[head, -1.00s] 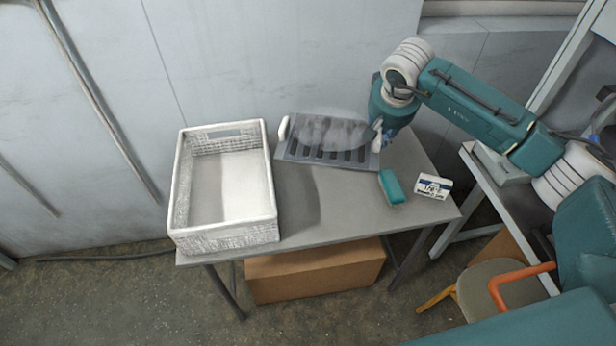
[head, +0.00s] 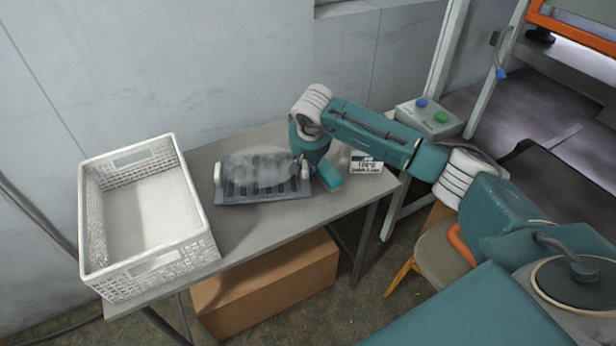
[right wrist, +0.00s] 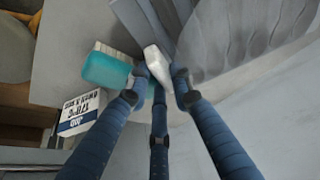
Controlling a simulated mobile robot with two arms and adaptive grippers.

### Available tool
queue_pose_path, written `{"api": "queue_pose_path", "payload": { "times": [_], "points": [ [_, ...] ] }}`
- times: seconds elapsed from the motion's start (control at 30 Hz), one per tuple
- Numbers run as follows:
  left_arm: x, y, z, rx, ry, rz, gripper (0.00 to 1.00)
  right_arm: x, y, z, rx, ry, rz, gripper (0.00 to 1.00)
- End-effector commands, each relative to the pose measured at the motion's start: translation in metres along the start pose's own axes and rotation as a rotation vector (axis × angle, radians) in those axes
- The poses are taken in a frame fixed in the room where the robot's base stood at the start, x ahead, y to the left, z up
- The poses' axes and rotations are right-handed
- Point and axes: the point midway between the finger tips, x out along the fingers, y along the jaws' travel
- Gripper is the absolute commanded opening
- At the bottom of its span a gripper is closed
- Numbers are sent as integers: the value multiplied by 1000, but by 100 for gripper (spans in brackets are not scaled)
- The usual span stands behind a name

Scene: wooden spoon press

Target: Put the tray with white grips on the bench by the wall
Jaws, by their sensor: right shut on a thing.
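The dark slatted tray with white grips (head: 262,194) is over the grey bench (head: 240,229) by the wall, right of the white crate. Grey, partly see-through rounded shapes (head: 257,168) lie on it. My right gripper (head: 304,171) is at the tray's right end. In the right wrist view, its blue fingers (right wrist: 157,86) are shut on a white grip (right wrist: 157,64). The tray's left grip (head: 217,173) is free. I cannot tell whether the tray touches the bench top. My left gripper is not in view.
A white basket-like crate (head: 204,247) fills the bench's left end. A teal block (head: 329,176) and a small printed sign (head: 366,164) are close right of the tray. A button box (head: 428,119) stands beyond. A cardboard box (head: 270,285) is under the bench; a stool (head: 440,258) is at right.

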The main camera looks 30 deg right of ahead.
Motion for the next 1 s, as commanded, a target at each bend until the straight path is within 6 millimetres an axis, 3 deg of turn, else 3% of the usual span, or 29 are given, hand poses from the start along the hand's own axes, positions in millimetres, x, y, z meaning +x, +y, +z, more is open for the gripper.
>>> {"api": "queue_pose_path", "payload": {
  "times": [0.2,0.63,0.67,1.0],
  "points": [
    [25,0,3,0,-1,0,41,34,-4,14,-7,-1,-5,0],
    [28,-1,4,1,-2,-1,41,39,-4,15,-9,1,-4,0],
    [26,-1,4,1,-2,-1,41,38,-3,16,-9,-1,-2,28],
    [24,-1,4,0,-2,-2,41,35,-3,15,-9,-1,-3,30]
  ]
}}
